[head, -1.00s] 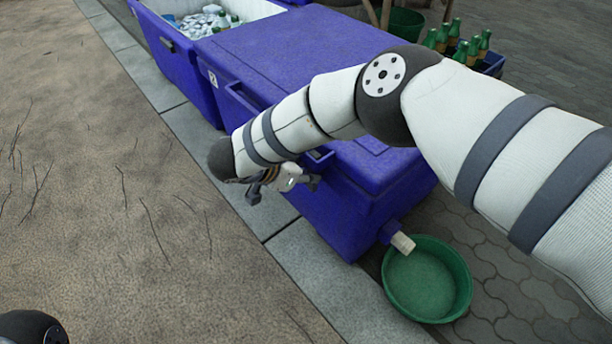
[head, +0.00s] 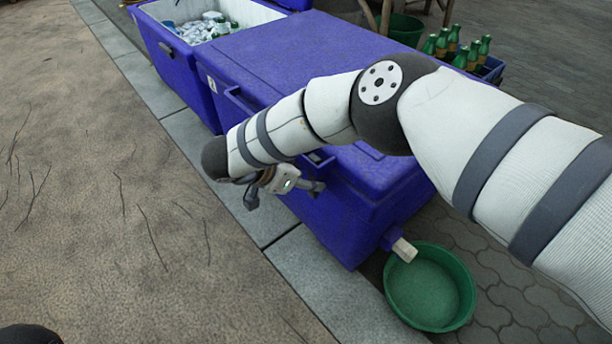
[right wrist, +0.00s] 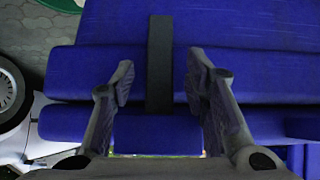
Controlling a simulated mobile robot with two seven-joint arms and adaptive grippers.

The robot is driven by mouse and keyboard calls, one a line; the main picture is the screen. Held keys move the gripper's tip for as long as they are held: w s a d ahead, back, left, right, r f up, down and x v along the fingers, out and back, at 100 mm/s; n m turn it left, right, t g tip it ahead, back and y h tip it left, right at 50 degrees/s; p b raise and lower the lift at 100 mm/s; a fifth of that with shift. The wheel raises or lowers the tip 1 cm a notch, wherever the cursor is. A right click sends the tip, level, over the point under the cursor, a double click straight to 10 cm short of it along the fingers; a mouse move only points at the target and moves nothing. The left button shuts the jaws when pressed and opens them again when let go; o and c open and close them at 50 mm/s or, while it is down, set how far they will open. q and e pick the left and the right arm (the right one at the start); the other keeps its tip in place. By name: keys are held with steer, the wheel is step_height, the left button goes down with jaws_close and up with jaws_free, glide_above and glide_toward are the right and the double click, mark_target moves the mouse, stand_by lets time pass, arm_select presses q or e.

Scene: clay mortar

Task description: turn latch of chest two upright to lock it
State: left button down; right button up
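Chest two (head: 300,50) is the large blue chest with its lid closed and a small white label on its left end. In the right wrist view, a dark bar-shaped latch (right wrist: 160,64) stands straight up and down in the picture, across the blue front edges of the chest (right wrist: 250,70). My right gripper (head: 284,192) is at the chest's front side, below its lid. In the right wrist view the gripper (right wrist: 163,84) is open, one finger on each side of the latch, with gaps to both. The latch is hidden in the head view. My left gripper is not in view.
An open blue chest (head: 176,62) with ice and bottles stands at the back left. A green basin (head: 430,288) sits under the drain spout (head: 404,249) at the right. A crate of green bottles (head: 490,68) is behind. The ground (head: 100,220) in front is clear.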

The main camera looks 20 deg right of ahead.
steer(key=v, duration=1.2)
